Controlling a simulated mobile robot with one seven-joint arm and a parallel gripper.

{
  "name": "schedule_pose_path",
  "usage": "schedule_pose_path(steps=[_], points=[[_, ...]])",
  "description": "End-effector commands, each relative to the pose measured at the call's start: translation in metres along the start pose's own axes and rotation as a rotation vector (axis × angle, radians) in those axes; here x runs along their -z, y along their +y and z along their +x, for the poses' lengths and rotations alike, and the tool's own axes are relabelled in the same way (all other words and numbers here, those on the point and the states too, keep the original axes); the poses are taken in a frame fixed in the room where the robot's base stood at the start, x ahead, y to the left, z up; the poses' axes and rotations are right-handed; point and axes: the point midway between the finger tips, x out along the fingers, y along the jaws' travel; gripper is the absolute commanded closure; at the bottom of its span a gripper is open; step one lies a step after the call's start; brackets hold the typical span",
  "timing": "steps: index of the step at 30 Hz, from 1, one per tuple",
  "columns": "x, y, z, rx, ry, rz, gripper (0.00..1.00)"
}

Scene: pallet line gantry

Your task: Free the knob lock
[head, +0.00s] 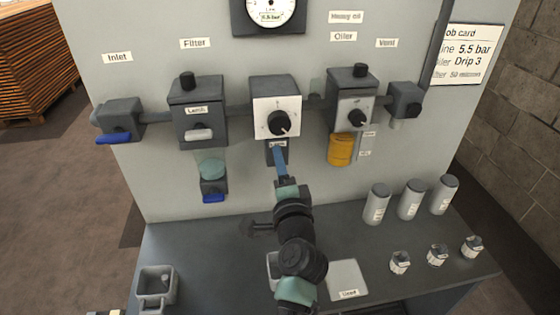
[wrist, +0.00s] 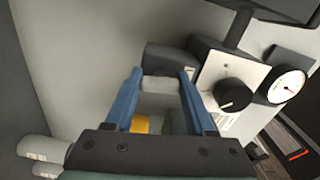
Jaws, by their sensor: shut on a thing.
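The black knob (head: 279,123) sits on a white dial plate on the middle grey housing (head: 274,84); it also shows in the wrist view (wrist: 230,94). Below the dial plate is a small dark grey lock block (head: 270,155) with a label too small to read surely. My gripper (head: 279,150) reaches up to this block from below. In the wrist view, the two blue fingers of my gripper (wrist: 160,76) stand on either side of a grey block (wrist: 161,84), which I take to be the lock, and are shut on it. The fingers partly hide the block.
The filter (head: 197,115) is left of the knob housing; the oiler with its amber bowl (head: 341,149) is close on the right. A gauge (head: 269,12) is above. Grey canisters (head: 411,200) and a tray (head: 156,290) stand on the bench.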

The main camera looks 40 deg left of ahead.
Motion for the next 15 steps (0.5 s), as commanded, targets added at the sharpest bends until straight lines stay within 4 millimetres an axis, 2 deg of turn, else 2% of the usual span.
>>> schedule_pose_path(steps=[6, 15], points=[[-0.0003, 0.0002, -0.0002, -0.002, -0.001, 0.102, 1.0], [-0.0002, 0.0008, -0.0002, -0.001, 0.0, 0.158, 1.0]])
